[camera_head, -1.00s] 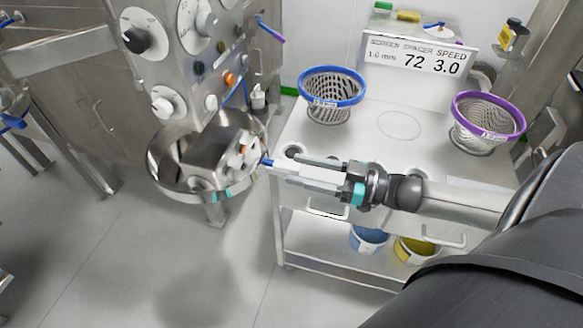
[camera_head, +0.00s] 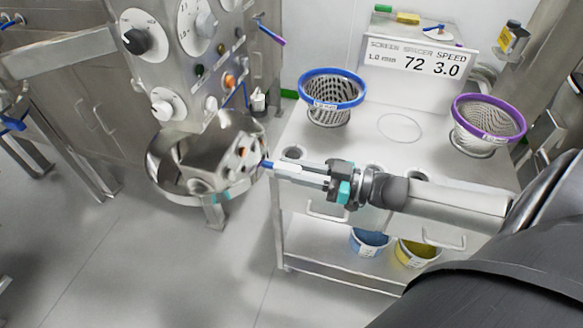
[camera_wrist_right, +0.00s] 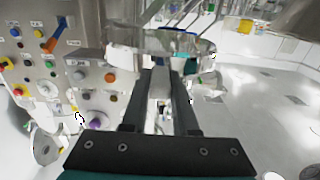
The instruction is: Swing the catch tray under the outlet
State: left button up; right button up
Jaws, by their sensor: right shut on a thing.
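The catch tray (camera_head: 160,178), a round shiny steel pan with a teal mark on its front rim, hangs at the lower end of the machine's control panel (camera_head: 185,60). My right gripper (camera_head: 267,164) comes from the right, its fingers shut at the tray's right edge on a small blue-ended grip. In the right wrist view the tray rim (camera_wrist_right: 135,40) crosses above my fingertips (camera_wrist_right: 163,70). A boxy steel shape with coloured dots shows in the tray; I cannot tell whether it is a reflection. The outlet is not clearly visible. My left gripper is not in view.
A white cart (camera_head: 350,180) stands close on the right, under my right arm. It bears a blue-rimmed screen basket (camera_head: 333,88), a purple-rimmed one (camera_head: 488,118) and a sign (camera_head: 415,58). Buckets (camera_head: 368,240) stand on its lower shelf. Floor in front of the tray is clear.

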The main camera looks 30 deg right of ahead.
grip_shut()
dwell(0.8)
